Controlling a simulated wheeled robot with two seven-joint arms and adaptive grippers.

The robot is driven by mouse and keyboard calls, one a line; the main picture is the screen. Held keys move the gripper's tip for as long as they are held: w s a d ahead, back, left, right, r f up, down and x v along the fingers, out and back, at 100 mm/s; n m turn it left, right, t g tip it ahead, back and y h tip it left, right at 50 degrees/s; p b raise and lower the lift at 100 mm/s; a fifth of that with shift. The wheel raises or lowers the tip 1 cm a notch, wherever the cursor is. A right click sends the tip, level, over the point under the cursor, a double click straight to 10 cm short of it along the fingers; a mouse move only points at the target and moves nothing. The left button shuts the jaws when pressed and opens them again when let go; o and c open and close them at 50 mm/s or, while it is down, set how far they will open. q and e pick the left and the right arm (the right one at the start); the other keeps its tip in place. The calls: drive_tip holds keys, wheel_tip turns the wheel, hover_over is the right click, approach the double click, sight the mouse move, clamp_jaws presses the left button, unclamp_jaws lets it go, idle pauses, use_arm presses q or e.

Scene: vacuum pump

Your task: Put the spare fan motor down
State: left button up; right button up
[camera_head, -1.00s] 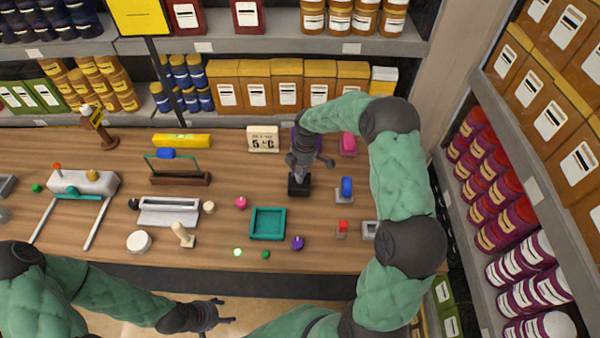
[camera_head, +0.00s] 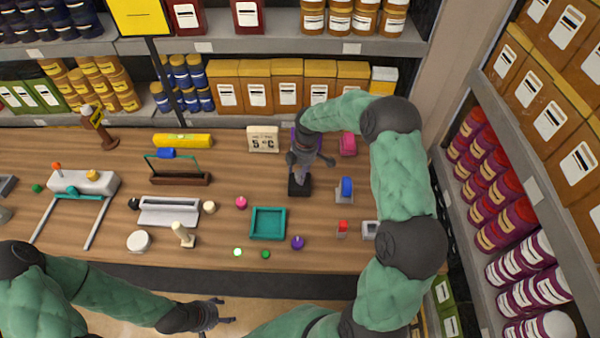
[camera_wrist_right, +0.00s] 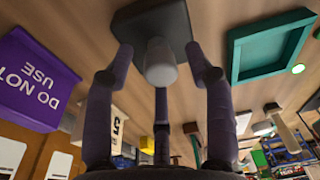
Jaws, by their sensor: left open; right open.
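A pale grey cylinder (camera_wrist_right: 160,64) with a dark square base (camera_wrist_right: 150,24), which looks like the spare fan motor, shows in the right wrist view. In the head view the dark base (camera_head: 299,187) is on the wooden bench, with the cylinder upright above it. My right gripper (camera_head: 307,168) is over it from above. Its fingers (camera_wrist_right: 161,70) are spread around the cylinder, with gaps on both sides. My left gripper (camera_head: 220,312) is open and empty in front of the bench's near edge.
A blue part on a stand (camera_head: 345,188) and a pink item (camera_head: 348,144) are to the right. A purple "DO NOT USE" bin (camera_wrist_right: 30,80) and a white calendar block (camera_head: 263,139) are behind. Shelves flank the bench.

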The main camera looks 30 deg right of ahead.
wheel_tip(320, 180, up, 11)
drive_tip(key=d, duration=0.1)
drive_tip(key=shift+s, duration=0.2)
drive_tip(key=shift+r, duration=0.1)
